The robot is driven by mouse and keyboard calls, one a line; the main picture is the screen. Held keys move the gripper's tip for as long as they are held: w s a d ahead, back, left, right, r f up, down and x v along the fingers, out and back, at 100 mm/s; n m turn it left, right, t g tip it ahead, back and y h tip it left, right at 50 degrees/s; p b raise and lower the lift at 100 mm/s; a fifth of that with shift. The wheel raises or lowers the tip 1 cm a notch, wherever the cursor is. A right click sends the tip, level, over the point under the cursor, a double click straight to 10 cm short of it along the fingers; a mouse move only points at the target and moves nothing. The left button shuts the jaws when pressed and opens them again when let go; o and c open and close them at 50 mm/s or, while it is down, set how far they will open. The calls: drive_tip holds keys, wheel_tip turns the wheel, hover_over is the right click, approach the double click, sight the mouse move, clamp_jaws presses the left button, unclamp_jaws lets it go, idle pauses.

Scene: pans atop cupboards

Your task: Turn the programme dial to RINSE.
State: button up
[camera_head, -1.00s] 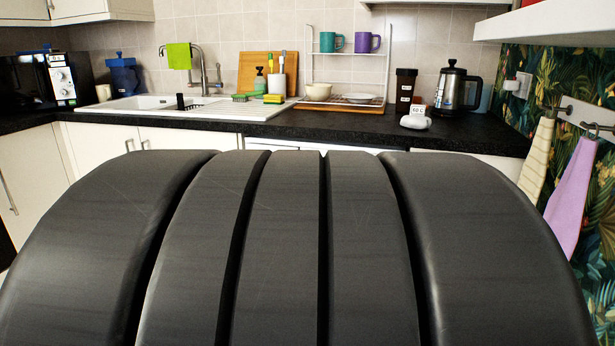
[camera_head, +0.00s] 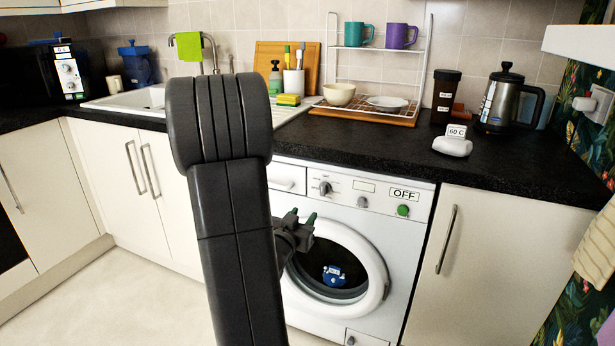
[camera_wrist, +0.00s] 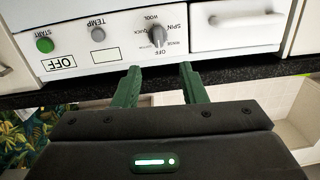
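The washing machine (camera_head: 345,235) stands under the black worktop. Its programme dial (camera_head: 325,188) is a grey knob at the left of the panel. In the upside-down wrist view the dial (camera_wrist: 158,36) has words around it: OFF, RINSE, SPIN, QUICK, WOOL. The label panel reads OFF (camera_head: 404,194); the dial's own pointer is too small to read surely. My gripper (camera_head: 302,218) is in front of the machine, below the dial. In the wrist view the green fingertips of my gripper (camera_wrist: 160,72) are apart with nothing between them, in line with the dial but short of it.
A TEMP knob (camera_wrist: 98,35) and green START button (camera_wrist: 45,45) sit beside the dial. A detergent drawer (camera_wrist: 237,24) is on its other side. The round door (camera_head: 372,262) bulges below. The worktop edge (camera_head: 480,180) overhangs above. Floor (camera_head: 120,300) at left is clear.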

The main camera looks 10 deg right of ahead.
sight(322, 188)
drive_tip(key=shift+h, duration=0.4)
drive_tip(key=x, duration=0.9)
drive_tip(key=r+b+x, duration=0.1)
drive_tip(key=x, duration=0.4)
drive_tip(key=shift+w, duration=0.4)
drive_tip(key=c, duration=0.6)
